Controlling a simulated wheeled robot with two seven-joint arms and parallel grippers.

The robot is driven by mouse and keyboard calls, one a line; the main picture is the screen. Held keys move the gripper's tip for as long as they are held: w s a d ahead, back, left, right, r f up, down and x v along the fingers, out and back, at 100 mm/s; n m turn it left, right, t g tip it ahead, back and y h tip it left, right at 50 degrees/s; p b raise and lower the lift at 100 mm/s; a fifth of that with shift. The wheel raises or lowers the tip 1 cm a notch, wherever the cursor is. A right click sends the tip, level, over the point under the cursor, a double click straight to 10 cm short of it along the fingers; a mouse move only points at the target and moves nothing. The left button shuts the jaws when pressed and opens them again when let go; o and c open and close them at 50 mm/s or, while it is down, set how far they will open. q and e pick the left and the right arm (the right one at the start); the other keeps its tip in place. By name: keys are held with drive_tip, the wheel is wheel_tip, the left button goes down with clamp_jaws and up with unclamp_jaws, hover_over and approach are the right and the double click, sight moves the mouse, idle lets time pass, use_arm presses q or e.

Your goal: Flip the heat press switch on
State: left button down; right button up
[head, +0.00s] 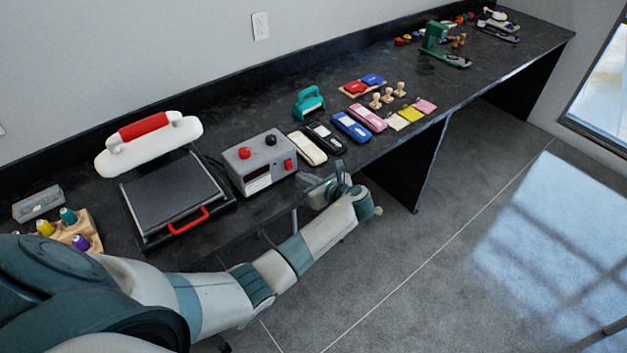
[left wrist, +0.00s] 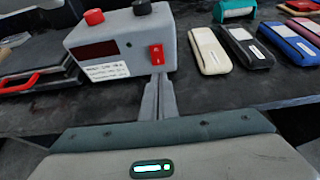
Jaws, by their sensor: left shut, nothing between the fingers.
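The heat press control box (head: 248,158) is grey, with a red knob, a black knob, a dark display and a label. Its red rocker switch (head: 289,164) is on the right of the front face; it also shows in the left wrist view (left wrist: 156,55). My left gripper (head: 312,181) is shut and empty at the bench's front edge. In the left wrist view its fingertips (left wrist: 158,80) point at the box, just below the switch; I cannot tell if they touch it. The heat press plate (head: 172,188), with a red front handle, lies left of the box.
A white press piece with a red grip (head: 142,130) is behind the plate. Several coloured cases, including a white one (head: 307,148), lie right of the box. Thread spools (head: 68,216) stand at the left. Open floor (head: 430,270) lies in front of the bench.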

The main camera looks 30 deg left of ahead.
sight(289, 165)
use_arm(q)
drive_tip(key=a, duration=0.1)
drive_tip(key=w+a+p, duration=0.1)
drive_tip(key=a, duration=0.1)
drive_tip(key=shift+w+a+f, duration=0.15)
drive_tip(key=shift+a+f, duration=0.05)
drive_tip(key=shift+w+a, duration=0.1)
drive_tip(key=shift+a+f+y+b, duration=0.2)
drive_tip(key=shift+y+b, duration=0.1)
drive_tip(key=shift+b, duration=0.05)
drive_tip(key=shift+r, duration=0.25)
drive_tip(key=shift+r+p, duration=0.75)
drive_tip(key=shift+p, duration=0.4)
